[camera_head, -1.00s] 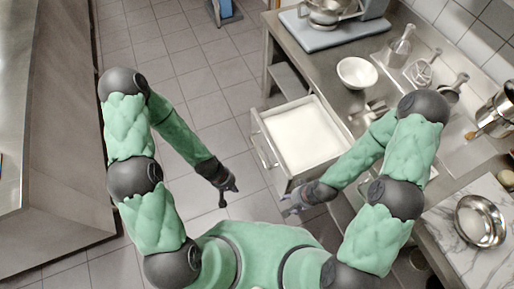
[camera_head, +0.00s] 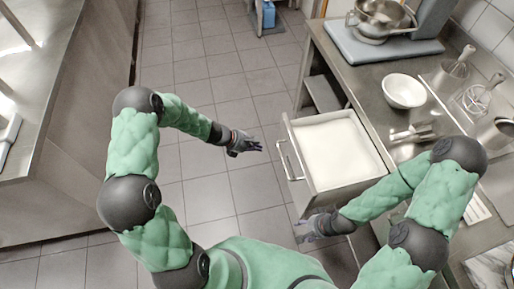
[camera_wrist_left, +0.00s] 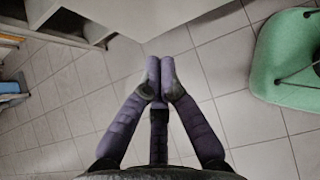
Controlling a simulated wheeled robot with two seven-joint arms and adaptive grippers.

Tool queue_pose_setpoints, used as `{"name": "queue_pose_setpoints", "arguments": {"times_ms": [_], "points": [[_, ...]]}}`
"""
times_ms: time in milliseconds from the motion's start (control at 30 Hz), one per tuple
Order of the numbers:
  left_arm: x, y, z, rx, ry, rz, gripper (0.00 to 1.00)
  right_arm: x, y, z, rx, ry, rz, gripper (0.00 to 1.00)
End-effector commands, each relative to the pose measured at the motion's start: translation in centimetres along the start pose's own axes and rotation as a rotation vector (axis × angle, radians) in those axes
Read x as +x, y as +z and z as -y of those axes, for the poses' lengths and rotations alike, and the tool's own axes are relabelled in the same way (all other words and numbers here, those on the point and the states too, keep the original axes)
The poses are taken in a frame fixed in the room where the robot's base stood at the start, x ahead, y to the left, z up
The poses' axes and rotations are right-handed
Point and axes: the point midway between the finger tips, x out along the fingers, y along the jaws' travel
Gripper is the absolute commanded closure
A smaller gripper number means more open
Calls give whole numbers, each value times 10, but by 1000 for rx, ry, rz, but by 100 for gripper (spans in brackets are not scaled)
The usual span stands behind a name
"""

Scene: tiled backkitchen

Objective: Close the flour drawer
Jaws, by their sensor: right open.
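The flour drawer (camera_head: 300,172) is pulled out from under the steel counter and shows a flat white fill of flour (camera_head: 338,150). Its bar handle (camera_head: 288,160) is on the front, facing left. My left gripper (camera_head: 258,146) is left of the handle, apart from it, pointing right at the drawer front. In the left wrist view its fingertips (camera_wrist_left: 160,68) are together with nothing between them. A pale panel, likely the drawer, is ahead at the top of that view. My right gripper (camera_head: 302,230) is open and empty near the drawer's near front corner.
Another steel counter (camera_head: 60,120) runs along the left. The tiled floor (camera_head: 200,75) between is clear.

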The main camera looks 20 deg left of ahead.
Motion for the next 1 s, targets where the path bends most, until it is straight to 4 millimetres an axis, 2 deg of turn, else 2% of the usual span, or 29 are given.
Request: {"name": "queue_pose_setpoints", "arguments": {"times_ms": [33,100,367,433,633,1000], "points": [[13,-2,1,2,-3,0,100,6,0,-2,0,0,0,43],[26,-2,1,2,-4,0,100,10,0,-4,0,0,0,43],[73,-2,1,4,-3,-1,100,26,-1,-9,0,0,0,43],[79,9,0,5,-1,0,100,27,-1,-10,0,0,1,43],[92,24,1,4,-2,-1,100,31,-1,-11,0,0,0,43],[95,28,0,2,-1,-1,100,31,-1,-11,0,0,0,43]]}}
